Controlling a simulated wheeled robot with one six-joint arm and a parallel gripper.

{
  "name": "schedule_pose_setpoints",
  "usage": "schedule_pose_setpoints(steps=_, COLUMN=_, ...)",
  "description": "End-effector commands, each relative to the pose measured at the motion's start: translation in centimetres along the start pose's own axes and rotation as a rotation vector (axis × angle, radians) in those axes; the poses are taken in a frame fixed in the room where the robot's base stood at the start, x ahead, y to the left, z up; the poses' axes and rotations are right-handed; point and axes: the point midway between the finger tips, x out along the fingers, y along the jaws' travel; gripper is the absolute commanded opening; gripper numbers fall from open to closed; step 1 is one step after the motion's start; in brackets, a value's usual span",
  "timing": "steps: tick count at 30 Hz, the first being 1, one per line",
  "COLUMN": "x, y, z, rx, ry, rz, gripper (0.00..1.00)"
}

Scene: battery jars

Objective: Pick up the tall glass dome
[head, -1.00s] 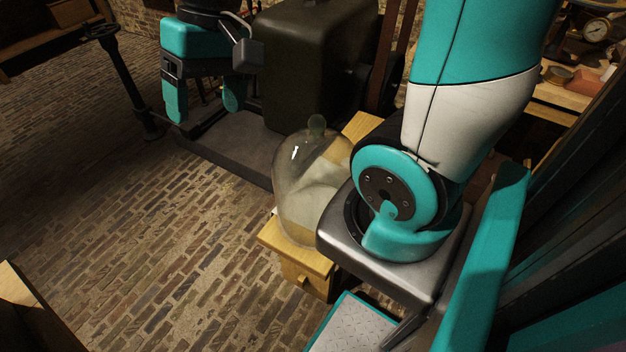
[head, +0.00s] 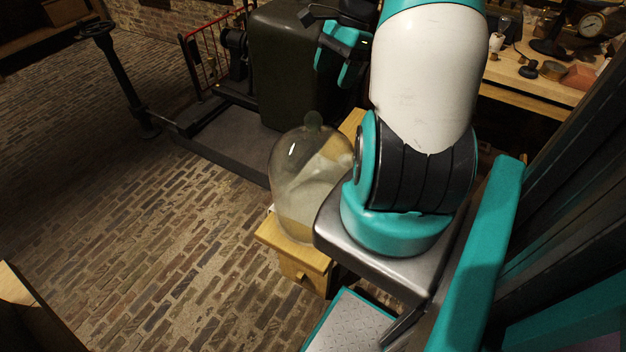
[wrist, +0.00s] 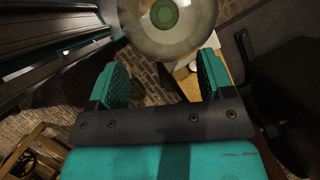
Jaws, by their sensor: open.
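The tall glass dome (head: 300,172) is clear, with a round green knob (head: 313,121) on top. It stands upright on a light wooden stand with a drawer (head: 292,247). My arm's base hides part of its right side. The wrist view looks down on the dome (wrist: 188,37) and its green knob (wrist: 164,14), at the top of the picture beyond my fingers. My gripper (wrist: 160,82) is open and empty, with its two teal fingers apart. In the head view my gripper (head: 338,65) is above and behind the dome, apart from it.
A dark green cabinet-like block (head: 283,65) stands behind the dome. A workbench (head: 530,88) with small items is at the back right. Brick floor (head: 190,225) to the left is free. A black post (head: 125,85) stands at the far left.

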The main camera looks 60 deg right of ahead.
Motion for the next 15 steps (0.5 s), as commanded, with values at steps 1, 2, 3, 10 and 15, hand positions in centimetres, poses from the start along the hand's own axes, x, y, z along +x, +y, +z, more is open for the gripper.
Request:
schedule_pose_setpoints(steps=1, x=1.4, y=0.1, z=0.1, rx=-0.002, ry=-0.004, rz=0.006, gripper=0.75)
schedule_pose_setpoints(steps=2, x=2.1, y=0.0, z=0.1, rx=-0.002, ry=-0.003, rz=0.005, gripper=0.75)
schedule_pose_setpoints(steps=3, x=3.0, y=0.1, z=0.1, rx=-0.002, ry=-0.003, rz=0.006, gripper=0.75)
schedule_pose_setpoints(steps=10, x=7.1, y=0.0, z=0.1, rx=-0.004, ry=-0.001, rz=0.003, gripper=0.75)
schedule_pose_setpoints(steps=15, x=8.2, y=-0.1, z=0.1, rx=-0.005, ry=0.000, rz=0.002, gripper=0.75)
